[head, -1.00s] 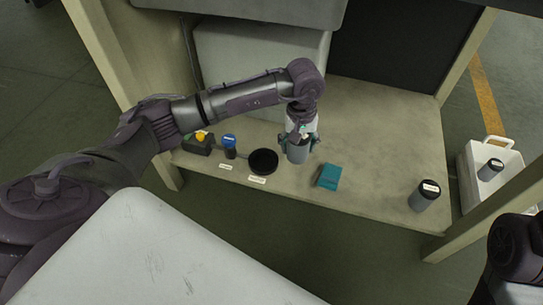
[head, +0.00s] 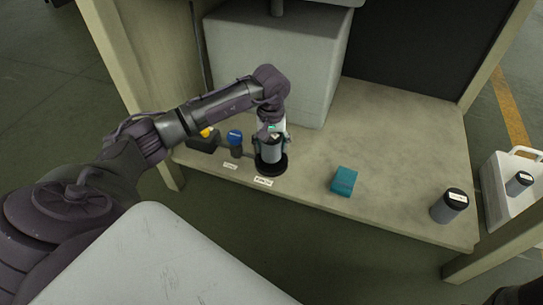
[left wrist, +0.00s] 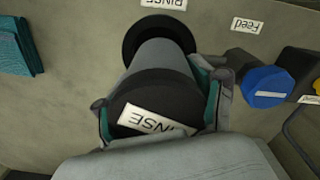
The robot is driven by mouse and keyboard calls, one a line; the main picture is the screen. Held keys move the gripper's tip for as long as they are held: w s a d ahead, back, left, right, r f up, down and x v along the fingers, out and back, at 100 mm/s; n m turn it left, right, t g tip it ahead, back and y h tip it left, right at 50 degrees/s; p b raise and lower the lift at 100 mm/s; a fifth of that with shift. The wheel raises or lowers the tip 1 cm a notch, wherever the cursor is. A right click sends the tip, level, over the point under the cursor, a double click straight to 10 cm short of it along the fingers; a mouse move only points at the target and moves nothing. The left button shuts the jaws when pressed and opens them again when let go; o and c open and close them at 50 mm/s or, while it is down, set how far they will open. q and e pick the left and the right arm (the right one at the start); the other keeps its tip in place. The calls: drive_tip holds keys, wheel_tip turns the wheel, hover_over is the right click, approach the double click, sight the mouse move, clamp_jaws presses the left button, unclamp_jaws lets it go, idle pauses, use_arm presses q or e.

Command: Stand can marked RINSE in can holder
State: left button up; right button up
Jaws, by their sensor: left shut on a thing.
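My left gripper (head: 270,143) is shut around the grey can (head: 271,155), which is upright. In the left wrist view the can's black lid (left wrist: 133,98) carries a white tag reading RINSE, partly cut off from sight. The black round can holder (head: 282,169) is directly under the can, and its dark rim also shows past the can's far end in the left wrist view (left wrist: 133,41). I cannot tell whether the can's bottom touches the holder. A RINSE label (left wrist: 163,3) lies beside the holder.
Another black-lidded can (head: 450,207) stands at the bench's right end. A white crate (head: 497,205) holds one more can.

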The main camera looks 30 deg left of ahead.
sight(271, 154)
use_arm(q)
wheel_tip(271, 154, down, 4)
drive_tip(key=shift+r+b, duration=0.15)
drive_tip(key=shift+b, duration=0.95)
drive_tip(key=shift+r, duration=0.2)
drive_tip(key=o, duration=1.4)
drive_tip(key=shift+f, duration=0.1)
